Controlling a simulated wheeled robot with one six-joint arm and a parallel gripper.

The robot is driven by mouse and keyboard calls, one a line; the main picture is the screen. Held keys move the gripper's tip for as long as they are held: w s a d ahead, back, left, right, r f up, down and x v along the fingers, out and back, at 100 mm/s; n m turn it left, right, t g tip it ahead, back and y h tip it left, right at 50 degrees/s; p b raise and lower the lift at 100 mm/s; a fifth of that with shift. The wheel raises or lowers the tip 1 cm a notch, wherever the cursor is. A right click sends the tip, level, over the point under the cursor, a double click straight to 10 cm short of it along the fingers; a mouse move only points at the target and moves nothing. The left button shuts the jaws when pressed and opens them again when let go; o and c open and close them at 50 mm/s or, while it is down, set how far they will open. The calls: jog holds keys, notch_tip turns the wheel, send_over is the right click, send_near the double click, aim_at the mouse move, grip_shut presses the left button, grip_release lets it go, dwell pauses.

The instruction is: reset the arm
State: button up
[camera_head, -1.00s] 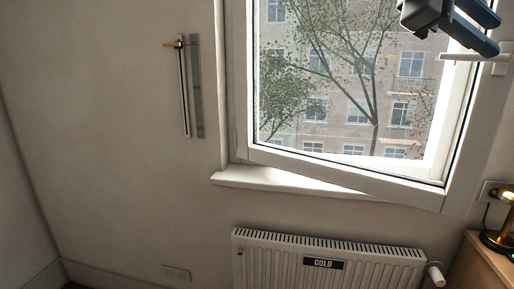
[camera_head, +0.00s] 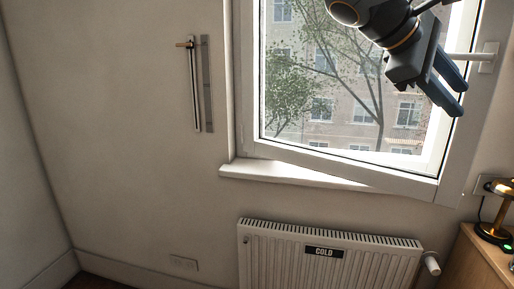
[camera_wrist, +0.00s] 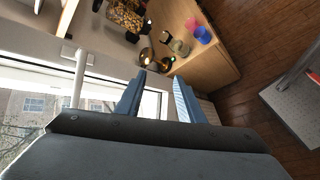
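My gripper (camera_head: 454,95) is at the upper right of the head view, in front of the open window sash, pointing down and to the right. Its two blue-grey fingers stand apart with nothing between them. In the wrist view the fingers (camera_wrist: 157,98) are also spread and empty. The white window handle (camera_head: 470,57) is just right of the gripper, with a gap between them. The white window (camera_head: 340,170) has its sash tilted or swung inward from the frame.
A white radiator (camera_head: 325,262) with a COLD label stands below the sill (camera_head: 285,175). A wooden cabinet (camera_head: 478,262) with a brass lamp (camera_head: 493,226) is at the right. A thermometer-like wall fixture (camera_head: 194,85) hangs on the left wall.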

jog(key=s+a+f+m+y, duration=0.1)
jog(key=a+f, duration=0.4)
jog(key=f, duration=0.8)
jog(key=s+a+f+m+y, duration=0.2)
jog(key=a+f+y, duration=0.3)
jog(key=f, duration=0.8)
jog(key=s+a+f+m+y, duration=0.2)
jog(key=a+f+m+y, duration=0.2)
jog(key=f, duration=1)
jog(key=shift+a+g+y, duration=0.3)
jog(key=shift+a+y, duration=0.1)
jog(key=shift+a, duration=0.35)
jog(key=shift+w+r, duration=0.1)
